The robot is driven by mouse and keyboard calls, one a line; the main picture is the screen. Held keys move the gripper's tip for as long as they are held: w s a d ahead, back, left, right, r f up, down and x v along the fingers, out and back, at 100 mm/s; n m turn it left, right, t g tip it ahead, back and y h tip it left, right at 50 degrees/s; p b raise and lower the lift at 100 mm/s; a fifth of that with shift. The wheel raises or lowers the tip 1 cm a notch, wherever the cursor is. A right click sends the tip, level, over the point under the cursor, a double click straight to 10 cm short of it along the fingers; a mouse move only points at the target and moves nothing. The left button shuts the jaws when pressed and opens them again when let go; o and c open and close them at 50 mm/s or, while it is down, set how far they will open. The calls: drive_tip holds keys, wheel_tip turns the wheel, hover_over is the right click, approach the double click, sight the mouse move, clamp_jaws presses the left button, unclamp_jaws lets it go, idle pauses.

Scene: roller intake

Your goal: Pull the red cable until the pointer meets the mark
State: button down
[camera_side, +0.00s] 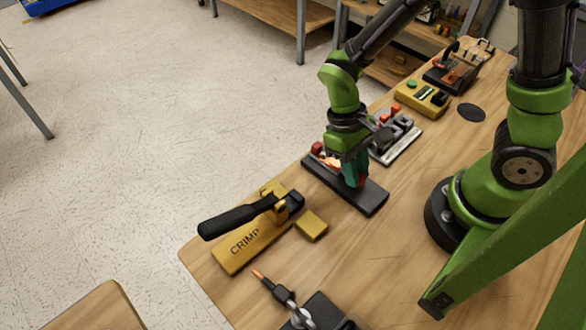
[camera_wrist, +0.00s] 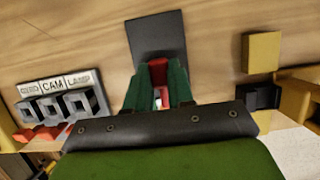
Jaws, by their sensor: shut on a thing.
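My gripper (camera_side: 355,180) reaches down over a long dark base plate (camera_side: 372,200) near the table's far edge. In the wrist view its two teal fingers (camera_wrist: 158,96) are shut on a red piece (camera_wrist: 158,72), which I take to be the end of the red cable. A little red also shows beside the fingers in the side view. A red block (camera_side: 317,148) and a bright orange part sit at the plate's far end, partly behind my gripper. The plate also shows in the wrist view (camera_wrist: 157,34). I cannot make out the pointer or the mark.
A yellow crimp tool (camera_side: 240,246) with a black lever and a small yellow block (camera_side: 311,225) stand left of the plate. A grey switch panel (camera_side: 397,148) is close on the right, with a yellow button box (camera_side: 423,98) beyond. Bare table lies in front of the plate.

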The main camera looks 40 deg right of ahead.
drive_tip(key=c, duration=0.9)
unclamp_jaws()
drive_tip(key=v, duration=1.7)
drive_tip(key=s+d+r+m+t+y, duration=0.2)
drive_tip(key=s+d+r+m+t, duration=0.2)
drive_tip(key=t, duration=0.7)
drive_tip(key=d+r, duration=0.1)
drive_tip(key=d, duration=0.1)
drive_tip(key=shift+d+r, duration=0.15)
drive_tip(key=shift+d, duration=0.2)
